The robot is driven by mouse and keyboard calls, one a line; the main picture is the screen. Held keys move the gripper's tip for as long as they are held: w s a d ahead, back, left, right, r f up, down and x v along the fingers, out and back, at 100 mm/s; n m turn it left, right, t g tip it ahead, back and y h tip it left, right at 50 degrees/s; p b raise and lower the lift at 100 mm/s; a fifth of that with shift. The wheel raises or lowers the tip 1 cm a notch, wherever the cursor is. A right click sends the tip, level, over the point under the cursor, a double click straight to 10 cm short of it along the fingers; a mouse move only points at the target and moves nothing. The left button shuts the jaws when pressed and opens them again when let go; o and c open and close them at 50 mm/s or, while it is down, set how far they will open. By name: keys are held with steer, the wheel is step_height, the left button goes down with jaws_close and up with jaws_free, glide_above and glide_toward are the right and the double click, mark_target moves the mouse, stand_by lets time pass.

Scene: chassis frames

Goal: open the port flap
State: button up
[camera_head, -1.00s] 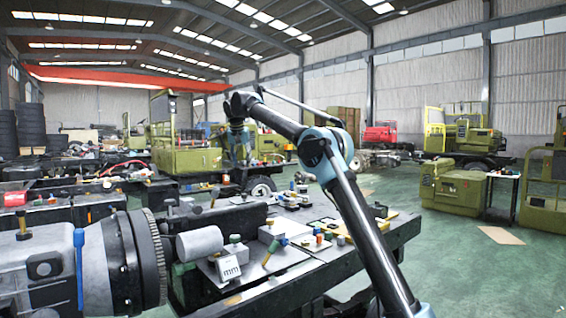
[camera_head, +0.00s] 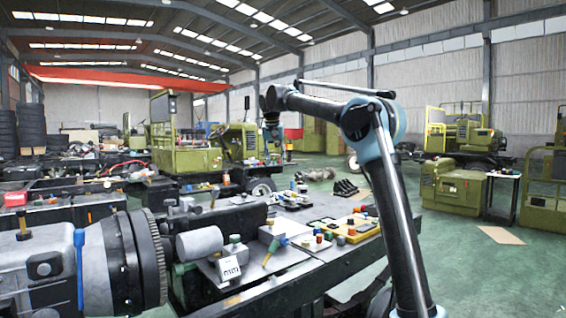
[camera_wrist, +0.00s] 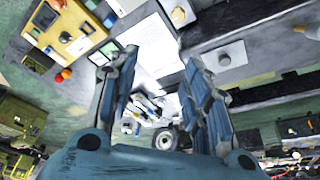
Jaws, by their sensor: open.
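My gripper (camera_head: 272,150) hangs pointing down over the far part of the workbench. In the wrist view my gripper (camera_wrist: 160,82) is open, with its two blue fingers spread and nothing held between them. I cannot make out a port flap for certain in either view. A grey box with a white marked face (camera_head: 231,268) stands at the near left of the bench, well apart from my gripper. Whether it bears the flap I cannot tell.
The workbench (camera_head: 330,262) holds a yellow button panel (camera_head: 352,228), also in the wrist view (camera_wrist: 72,35), and several small tools. A large grey geared machine (camera_head: 118,262) fills the near left.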

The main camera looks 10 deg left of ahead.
steer(key=shift+s+d+f, duration=0.1)
steer(key=shift+s+d, duration=0.15)
steer(key=shift+d, duration=0.7)
steer(key=shift+s+d, duration=0.25)
steer(key=shift+d, duration=0.7)
